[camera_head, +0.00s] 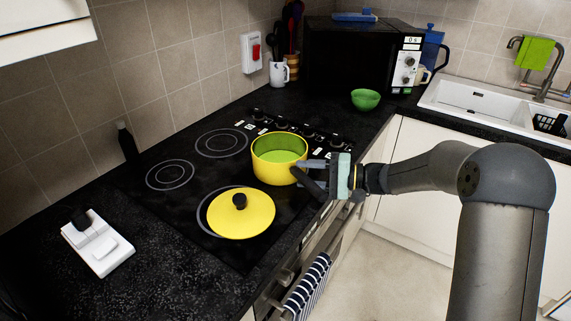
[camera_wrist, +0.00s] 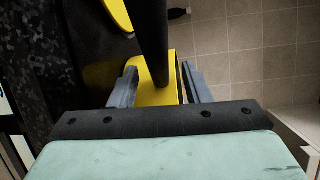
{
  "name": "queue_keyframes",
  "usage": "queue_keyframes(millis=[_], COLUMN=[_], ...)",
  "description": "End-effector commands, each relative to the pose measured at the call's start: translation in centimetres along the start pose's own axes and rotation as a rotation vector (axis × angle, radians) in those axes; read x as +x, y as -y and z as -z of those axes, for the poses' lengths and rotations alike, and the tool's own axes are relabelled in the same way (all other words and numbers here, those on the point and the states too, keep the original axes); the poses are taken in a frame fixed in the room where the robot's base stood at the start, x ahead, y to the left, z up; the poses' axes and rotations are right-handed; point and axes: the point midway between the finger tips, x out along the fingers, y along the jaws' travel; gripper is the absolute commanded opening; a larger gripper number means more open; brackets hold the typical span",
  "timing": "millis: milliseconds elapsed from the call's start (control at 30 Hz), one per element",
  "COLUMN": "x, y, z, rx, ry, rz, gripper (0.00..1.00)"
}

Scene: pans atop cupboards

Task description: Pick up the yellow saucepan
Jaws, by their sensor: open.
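The yellow saucepan (camera_head: 275,172), green inside, stands upright and uncovered on the black hob. My gripper (camera_head: 306,170) is at its right side, pointing left toward the pan wall. In the wrist view, the open fingers (camera_wrist: 160,88) have a yellow part of the saucepan (camera_wrist: 157,95) between them. A dark bar, apparently the pan's handle (camera_wrist: 152,35), crosses in front of that yellow part. I cannot tell whether either finger touches the pan.
A yellow lid (camera_head: 240,216) with a black knob lies on the hob in front of the saucepan. Hob knobs (camera_head: 308,133) and a green bowl (camera_head: 365,99) are behind it. A dark bottle (camera_head: 128,143) stands by the wall. A striped towel (camera_head: 308,287) hangs on the oven front.

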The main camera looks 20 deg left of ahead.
Motion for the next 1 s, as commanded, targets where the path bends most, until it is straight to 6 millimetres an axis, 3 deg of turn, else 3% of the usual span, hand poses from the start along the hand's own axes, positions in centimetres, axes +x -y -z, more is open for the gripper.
queue_keyframes(millis=[200, 433, 467, 600, 1000], x=[2.4, 2.5, 2.5, 2.5, 2.4], y=[0.0, 0.0, 0.0, 0.0, 0.3], z=[0.0, 0.0, 0.0, 0.0, 0.0], rx=[0.001, 0.000, 0.000, 0.000, -0.003], ry=[0.000, 0.000, 0.000, 0.000, 0.000], rz=[0.000, 0.000, 0.000, 0.000, 0.002], gripper=[0.44, 0.44, 0.38, 0.00, 0.00])
